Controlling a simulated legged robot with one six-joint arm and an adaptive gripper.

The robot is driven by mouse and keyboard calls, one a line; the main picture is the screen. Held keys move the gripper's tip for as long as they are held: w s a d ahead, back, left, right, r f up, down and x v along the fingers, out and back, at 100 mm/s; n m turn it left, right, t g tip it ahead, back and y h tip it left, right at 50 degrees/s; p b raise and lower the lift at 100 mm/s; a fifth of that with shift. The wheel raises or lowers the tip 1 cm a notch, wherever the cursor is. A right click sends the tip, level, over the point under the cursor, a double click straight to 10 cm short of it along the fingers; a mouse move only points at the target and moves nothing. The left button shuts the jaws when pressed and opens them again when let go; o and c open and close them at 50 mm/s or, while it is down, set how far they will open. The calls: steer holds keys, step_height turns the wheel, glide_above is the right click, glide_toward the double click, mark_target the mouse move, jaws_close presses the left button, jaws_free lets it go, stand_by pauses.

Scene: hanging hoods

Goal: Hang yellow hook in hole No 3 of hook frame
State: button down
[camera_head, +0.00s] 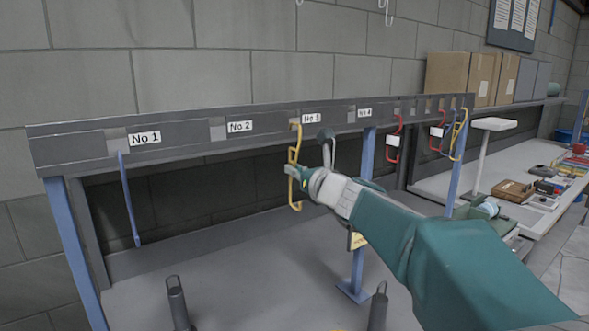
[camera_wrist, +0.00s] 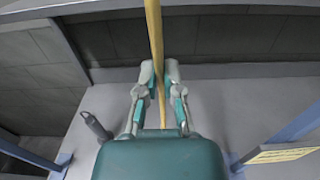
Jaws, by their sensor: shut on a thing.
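The yellow hook (camera_head: 295,156) is upright against the front of the grey hook frame (camera_head: 80,152), with its top at the hole just left of the "No 3" label (camera_head: 311,118). Whether its tip is inside the hole or only in front of it, I cannot tell. My gripper (camera_head: 296,172) is shut on the hook's middle, below the frame's rail. In the wrist view, the hook's yellow shaft (camera_wrist: 154,35) runs between the two fingers of my gripper (camera_wrist: 158,80), and its upper end is out of view.
A blue hook (camera_head: 129,200) hangs at "No 1". The hole by "No 2" (camera_head: 240,127) looks empty. Red hooks (camera_head: 393,138) and another yellow hook (camera_head: 459,135) hang farther right. Upright grey pegs (camera_head: 177,303) stand below. Blue posts (camera_head: 363,210) support the frame.

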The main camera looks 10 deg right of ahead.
steer(key=shift+f, duration=0.45)
steer(key=c, duration=0.7)
jaws_free()
